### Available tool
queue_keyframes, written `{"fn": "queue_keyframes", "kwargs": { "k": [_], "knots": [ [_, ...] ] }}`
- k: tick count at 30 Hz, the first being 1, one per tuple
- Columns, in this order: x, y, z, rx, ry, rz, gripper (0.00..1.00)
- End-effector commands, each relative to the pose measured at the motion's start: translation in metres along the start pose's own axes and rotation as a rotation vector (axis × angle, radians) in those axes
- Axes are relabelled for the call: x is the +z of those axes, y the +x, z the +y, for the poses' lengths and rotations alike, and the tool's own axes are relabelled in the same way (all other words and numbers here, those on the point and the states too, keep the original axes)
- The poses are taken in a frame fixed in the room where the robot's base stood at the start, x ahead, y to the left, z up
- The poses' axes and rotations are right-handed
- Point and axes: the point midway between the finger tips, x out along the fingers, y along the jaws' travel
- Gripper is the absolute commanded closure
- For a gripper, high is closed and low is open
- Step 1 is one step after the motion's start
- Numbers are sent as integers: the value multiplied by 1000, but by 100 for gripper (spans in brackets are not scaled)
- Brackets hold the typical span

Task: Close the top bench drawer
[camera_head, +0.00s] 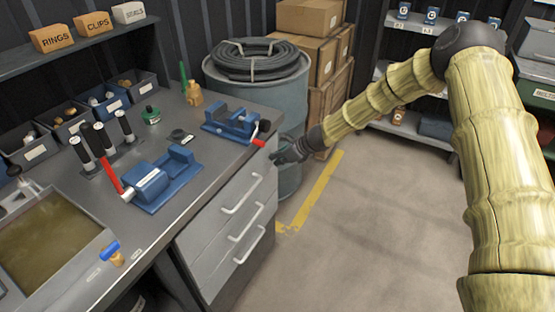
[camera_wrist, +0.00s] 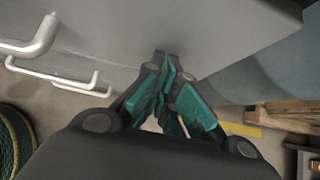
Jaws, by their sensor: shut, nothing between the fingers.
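The bench drawer unit shows in the head view with several grey fronts and bar handles. The top bench drawer (camera_head: 228,193) has the uppermost handle (camera_head: 242,196); its front looks nearly in line with those below, and I cannot tell any small gap. My gripper (camera_head: 280,158) is at the far right end of the top drawer's front, just under the benchtop edge. In the wrist view, my gripper (camera_wrist: 168,72) has its teal-padded fingers together and empty, close against the grey drawer front (camera_wrist: 190,35). I cannot tell whether they touch. Handles (camera_wrist: 38,40) lie to the left.
The benchtop (camera_head: 205,160) holds blue vises (camera_head: 230,122), one with a red-ended handle overhanging near my gripper. A blue drum with a coiled hose (camera_head: 255,62) and cardboard boxes (camera_head: 325,50) stand behind. The floor (camera_head: 340,230) before the drawers is clear.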

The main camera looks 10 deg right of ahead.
Motion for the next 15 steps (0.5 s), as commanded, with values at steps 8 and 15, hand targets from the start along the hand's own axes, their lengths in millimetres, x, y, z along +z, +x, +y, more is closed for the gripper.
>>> {"fn": "queue_keyframes", "kwargs": {
  "k": [8,15],
  "knots": [
    [-3,-9,-2,1,-2,-7,100],
    [-22,-38,-6,0,-2,-6,100]
  ]
}}
